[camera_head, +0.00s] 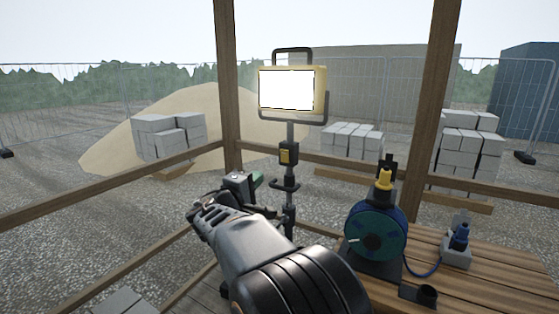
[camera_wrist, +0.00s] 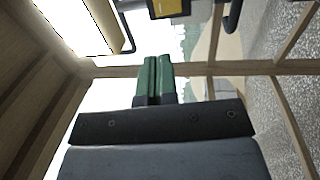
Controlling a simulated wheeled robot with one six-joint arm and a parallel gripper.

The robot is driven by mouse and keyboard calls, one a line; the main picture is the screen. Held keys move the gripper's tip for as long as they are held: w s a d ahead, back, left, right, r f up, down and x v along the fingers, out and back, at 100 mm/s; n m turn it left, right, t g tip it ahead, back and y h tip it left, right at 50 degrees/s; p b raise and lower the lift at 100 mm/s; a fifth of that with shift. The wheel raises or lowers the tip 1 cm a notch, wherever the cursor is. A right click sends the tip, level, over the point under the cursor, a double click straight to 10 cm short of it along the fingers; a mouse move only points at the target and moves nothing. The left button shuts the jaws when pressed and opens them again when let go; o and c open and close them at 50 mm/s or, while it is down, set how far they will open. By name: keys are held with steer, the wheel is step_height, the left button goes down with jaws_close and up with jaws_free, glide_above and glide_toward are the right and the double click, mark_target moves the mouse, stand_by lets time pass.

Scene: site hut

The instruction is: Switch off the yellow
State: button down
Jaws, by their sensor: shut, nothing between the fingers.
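A small yellow-and-black box (camera_head: 289,154) sits on the pole below the lamp. In the wrist view the box (camera_wrist: 168,8) is cut off by the top edge, and the glowing lamp (camera_wrist: 88,22) is at the upper left. My gripper (camera_head: 257,179) has green fingertips and is left of the pole, a little below the box and apart from it in the picture. In the wrist view its fingers (camera_wrist: 153,78) are together and empty.
A blue-green cable reel (camera_head: 375,232) with a yellow plug-like piece (camera_head: 384,180) stands on the wooden table (camera_head: 500,270) at right. Wooden posts (camera_head: 229,90) and rails frame the opening.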

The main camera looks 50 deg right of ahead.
steer(key=shift+w+r, duration=0.1)
steer(key=shift+r, duration=0.05)
steer(key=p, duration=0.4)
glide_toward(284, 152)
steer(key=x, duration=0.7)
steer(key=shift+w+d, duration=0.1)
steer(key=shift+d, duration=0.15)
